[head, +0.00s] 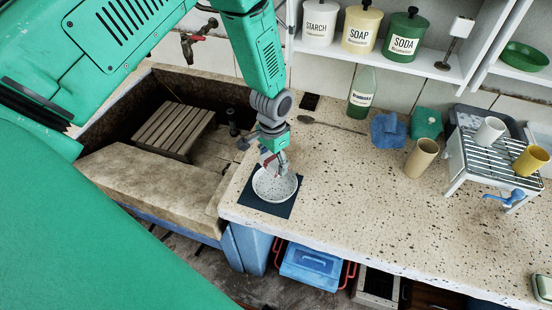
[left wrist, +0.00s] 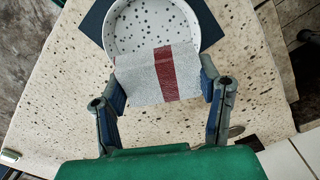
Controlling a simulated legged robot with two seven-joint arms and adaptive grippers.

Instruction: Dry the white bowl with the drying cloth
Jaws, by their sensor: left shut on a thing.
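The white bowl (head: 274,190) with dark speckles sits upright on a dark square mat (head: 286,208) near the counter's front left corner. It also shows at the top of the left wrist view (left wrist: 150,27). My left gripper (head: 277,163) points down at the bowl's back rim. In the left wrist view its fingers (left wrist: 162,90) are shut on the drying cloth (left wrist: 145,77), pale grey with a red stripe. The cloth overlaps the near part of the bowl there and hides some of its rim. I cannot tell whether cloth and bowl touch. My right gripper is not in view.
A stone trough with a wooden slatted rack (head: 174,128) lies left of the bowl. The counter just right of the mat is clear.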

